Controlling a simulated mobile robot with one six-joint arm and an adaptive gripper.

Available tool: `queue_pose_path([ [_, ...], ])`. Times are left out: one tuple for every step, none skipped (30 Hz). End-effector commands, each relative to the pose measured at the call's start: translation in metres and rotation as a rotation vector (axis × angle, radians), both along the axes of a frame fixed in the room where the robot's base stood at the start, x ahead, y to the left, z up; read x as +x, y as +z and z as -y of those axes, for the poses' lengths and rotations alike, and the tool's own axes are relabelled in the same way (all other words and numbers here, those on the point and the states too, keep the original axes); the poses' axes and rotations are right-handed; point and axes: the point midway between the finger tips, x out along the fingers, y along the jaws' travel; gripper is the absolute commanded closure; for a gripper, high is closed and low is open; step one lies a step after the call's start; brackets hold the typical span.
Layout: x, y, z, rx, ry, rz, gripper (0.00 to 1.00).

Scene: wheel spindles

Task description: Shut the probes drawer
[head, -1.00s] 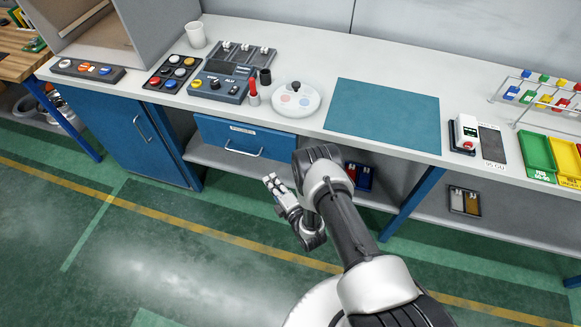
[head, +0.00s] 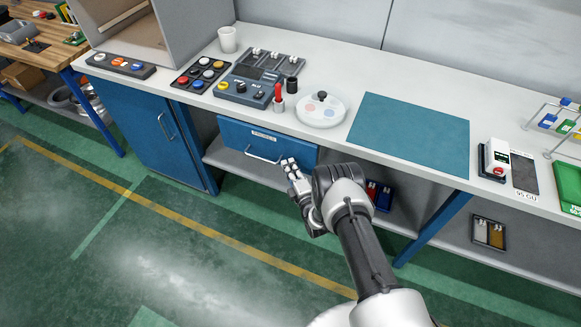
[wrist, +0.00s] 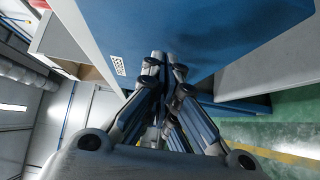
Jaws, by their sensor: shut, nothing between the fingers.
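The probes drawer (head: 290,148) is a blue drawer with a white label and a pale bar handle (head: 262,157), hung under the white bench top. Its front lies close below the bench edge; I cannot tell how far it stands out. My gripper (head: 290,164) is shut and empty, just in front of the drawer's right half, right of the handle. In the wrist view, the shut fingertips (wrist: 163,57) point at the blue drawer front (wrist: 190,25), with the label (wrist: 118,65) to their left. I cannot tell whether they touch it.
A blue cabinet (head: 150,125) stands left of the drawer. A grey lower shelf (head: 235,163) runs below it, with small bins (head: 380,195) to the right. The bench top holds a control box (head: 245,88), a round white dish (head: 320,110) and a teal mat (head: 410,130). Open floor lies in front.

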Motion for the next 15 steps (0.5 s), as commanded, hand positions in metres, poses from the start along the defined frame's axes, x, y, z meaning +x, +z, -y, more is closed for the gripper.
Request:
queue_pose_path([
  [0.0036,-0.0006,0.0015,0.0,0.0,0.0,1.0],
  [0.0049,-0.0005,0.002,0.0,0.0,0.0,1.0],
  [0.0061,-0.0003,0.0025,0.0,0.0,0.0,1.0],
  [0.0068,-0.0002,0.0028,0.0,0.0,0.0,1.0],
  [0.0072,-0.0001,0.0029,0.0,0.0,0.0,1.0],
  [0.0075,0.0,0.003,0.0,0.0,0.0,1.0],
  [0.0076,0.0001,0.003,0.0,0.0,-0.001,1.0],
  [0.0076,0.0002,0.003,0.0,0.001,-0.001,1.0],
  [0.0075,0.0002,0.003,0.0,0.001,-0.001,1.0],
  [0.0074,0.0003,0.0029,0.0,0.001,-0.001,1.0],
  [0.0074,0.0002,0.0029,0.0,0.001,-0.001,1.0],
  [0.0073,0.0002,0.003,0.0,0.001,-0.001,1.0],
  [0.0073,0.0002,0.003,0.0,0.001,-0.001,1.0],
  [0.0078,0.0001,0.0031,0.0,0.0,0.0,1.0],
  [0.0094,-0.0003,0.0037,0.0,0.0,0.001,1.0],
])
